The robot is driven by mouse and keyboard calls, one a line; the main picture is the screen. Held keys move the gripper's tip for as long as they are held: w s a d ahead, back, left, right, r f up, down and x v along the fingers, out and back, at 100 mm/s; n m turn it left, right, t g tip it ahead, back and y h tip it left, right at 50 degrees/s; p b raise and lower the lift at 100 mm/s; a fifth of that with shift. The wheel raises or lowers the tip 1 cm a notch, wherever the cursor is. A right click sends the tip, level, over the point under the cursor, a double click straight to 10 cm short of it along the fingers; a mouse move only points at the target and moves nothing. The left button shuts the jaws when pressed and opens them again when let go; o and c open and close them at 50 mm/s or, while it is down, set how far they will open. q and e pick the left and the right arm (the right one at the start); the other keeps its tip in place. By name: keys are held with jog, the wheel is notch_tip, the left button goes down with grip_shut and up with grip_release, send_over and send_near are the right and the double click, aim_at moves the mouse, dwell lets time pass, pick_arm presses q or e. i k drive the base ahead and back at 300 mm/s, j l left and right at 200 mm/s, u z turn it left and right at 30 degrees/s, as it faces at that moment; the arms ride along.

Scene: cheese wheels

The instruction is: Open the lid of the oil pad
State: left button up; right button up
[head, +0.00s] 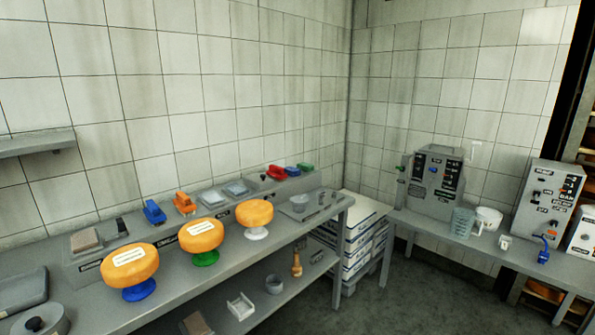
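Neither of my grippers is in view. I cannot tell for sure which thing is the oil pad. A flat grey lidded-looking box (22,291) lies on the left end of the steel bench, partly cut off by the picture edge. A round grey tin (42,319) stands in front of it, also cut off. A small tray with a brown pad (86,240) sits on the raised back ledge. Two pale grey flat boxes (215,198) (237,188) sit farther along that ledge. Whether any of these has a separate lid is too small to tell.
Three orange cheese wheels (131,266) (202,235) (255,214) stand on blue, green and white stands along the steel bench (178,281). Blue, orange, red and green tools line the ledge. White crates (360,239) fill the corner. A second bench (463,240) holds grey machines. Floor between is clear.

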aim_at(259, 181)
jog(key=i+l, duration=0.15)
jog(key=i, duration=0.5)
jog(key=i+l, duration=0.1)
jog(key=i, duration=0.5)
jog(key=u, duration=1.35)
